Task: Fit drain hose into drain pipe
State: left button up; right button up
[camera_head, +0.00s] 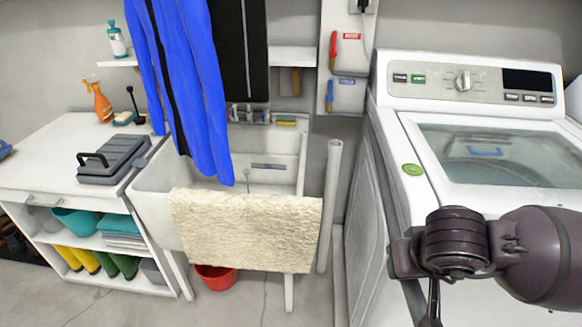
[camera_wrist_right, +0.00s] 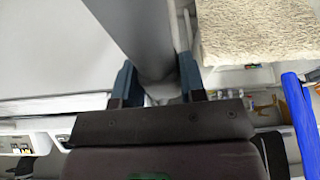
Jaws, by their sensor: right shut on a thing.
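The drain pipe is a pale grey upright tube (camera_head: 331,205) between the sink and the washing machine (camera_head: 370,200). In the head view, my right arm reaches in from the right before the washing machine, and its fingers cannot be made out. In the right wrist view, my right gripper (camera_wrist_right: 156,68) has a blue-grey finger on each side of a smooth grey tube (camera_wrist_right: 140,35). I cannot tell whether this tube is the pipe or the hose. The gripper is shut on what seems to be the drain hose, whose outline is unclear. My left gripper is not in view.
A beige towel (camera_head: 250,230) hangs over the front of the white sink (camera_head: 150,190), close to the pipe. It also shows in the right wrist view (camera_wrist_right: 240,30). Blue clothing (camera_head: 190,80) hangs above the sink. A red bucket (camera_head: 216,278) stands below.

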aim_at(335, 148)
jog(key=i+j+u, duration=0.1)
jog(key=u, duration=0.35)
jog(key=i+j+u, duration=0.1)
jog(key=u, duration=0.35)
jog(key=i+z, duration=0.3)
jog(key=i+j+z, duration=0.1)
jog(key=z, duration=0.2)
jog(key=i+l, duration=0.1)
jog(key=i, duration=0.75)
jog(key=l+z, duration=0.05)
